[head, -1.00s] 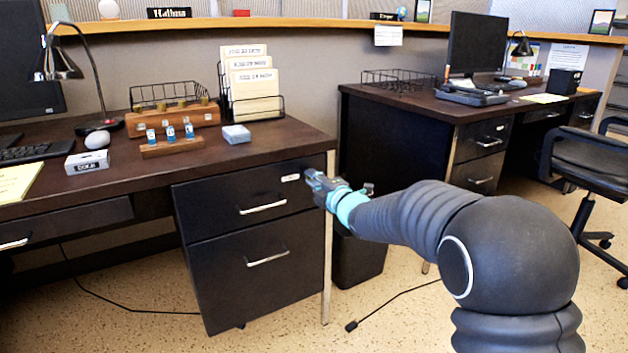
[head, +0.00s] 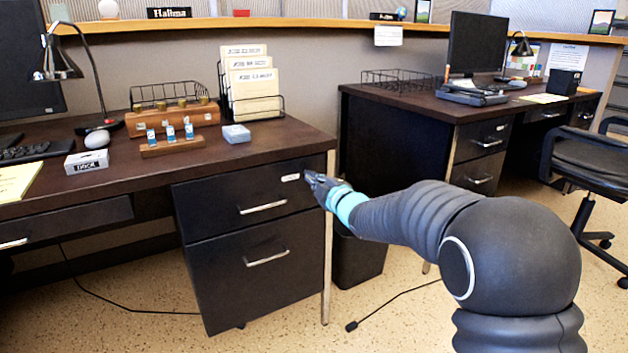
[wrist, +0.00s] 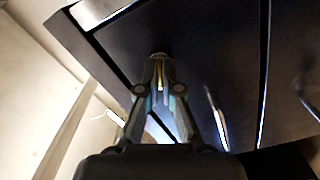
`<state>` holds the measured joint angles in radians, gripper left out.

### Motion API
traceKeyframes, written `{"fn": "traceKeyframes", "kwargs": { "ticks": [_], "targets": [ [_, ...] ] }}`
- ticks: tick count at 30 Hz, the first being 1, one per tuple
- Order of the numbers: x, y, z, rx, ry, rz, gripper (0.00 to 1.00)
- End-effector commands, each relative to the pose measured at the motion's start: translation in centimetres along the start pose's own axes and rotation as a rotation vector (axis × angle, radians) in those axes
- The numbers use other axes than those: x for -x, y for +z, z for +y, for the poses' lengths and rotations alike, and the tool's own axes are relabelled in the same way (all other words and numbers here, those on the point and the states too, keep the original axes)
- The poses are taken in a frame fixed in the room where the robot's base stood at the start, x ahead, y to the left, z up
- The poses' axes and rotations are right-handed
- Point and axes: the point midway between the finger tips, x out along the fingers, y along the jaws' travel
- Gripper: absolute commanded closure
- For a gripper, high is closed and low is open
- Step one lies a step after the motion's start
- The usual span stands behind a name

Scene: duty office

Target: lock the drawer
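The desk's top drawer (head: 222,206) is closed, flush above a larger closed drawer (head: 222,275). My gripper (head: 311,179) is at the top drawer's upper right corner, right of its white label (head: 290,177). In the wrist view my fingers (wrist: 159,72) come together at the dark drawer front (wrist: 205,45). A thin brass-coloured strip, which looks like a key (wrist: 159,76), shows between the fingertips. My gripper looks shut on it. The lock face is hidden behind the fingertips, so I cannot tell how far the key is turned.
The top drawer's handle (head: 263,207) is left of my gripper. The desk leg (head: 329,240) and a dark bin (head: 357,258) are close by on the right. A second desk (head: 400,115) and a chair (head: 590,160) stand further right.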

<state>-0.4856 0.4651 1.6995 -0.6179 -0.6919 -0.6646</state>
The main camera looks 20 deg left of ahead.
Motion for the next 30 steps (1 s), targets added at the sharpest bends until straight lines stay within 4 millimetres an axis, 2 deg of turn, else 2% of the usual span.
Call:
{"fn": "traceKeyframes", "kwargs": {
  "ticks": [30],
  "targets": [
    [-0.01, 0.0, 0.05, -0.94, -0.001, -0.003, 1.0]
  ]
}}
